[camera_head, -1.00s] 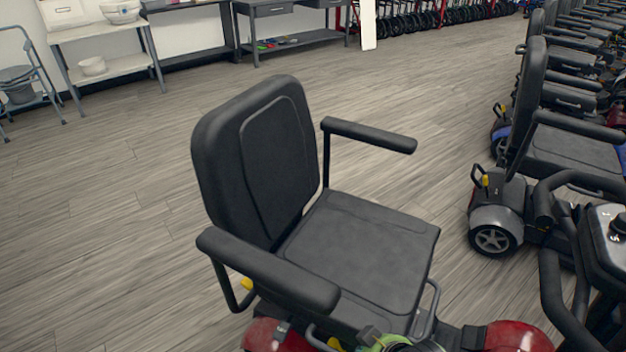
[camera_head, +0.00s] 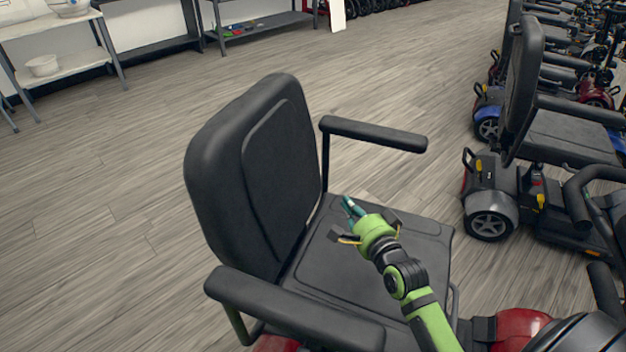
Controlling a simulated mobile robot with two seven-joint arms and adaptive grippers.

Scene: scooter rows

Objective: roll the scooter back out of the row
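The nearest scooter, with a black seat (camera_head: 262,170), two armrests and red bodywork (camera_head: 518,324), fills the middle of the head view. It faces right, and its lower body is largely out of frame or hidden. My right gripper (camera_head: 350,208), on a green arm from the lower right, appears over the seat cushion, pointing toward the backrest. Nothing shows held in it. Its narrow teal tips are too small to tell whether they are open or shut. My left gripper is not in view; a small green piece shows below the near armrest.
A grey scooter (camera_head: 490,205) stands to the right, with more scooters in a row behind it. The wood-look floor (camera_head: 100,220) left of and behind the seat is clear. Shelves (camera_head: 262,28) and a white-topped table (camera_head: 45,28) stand along the back wall.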

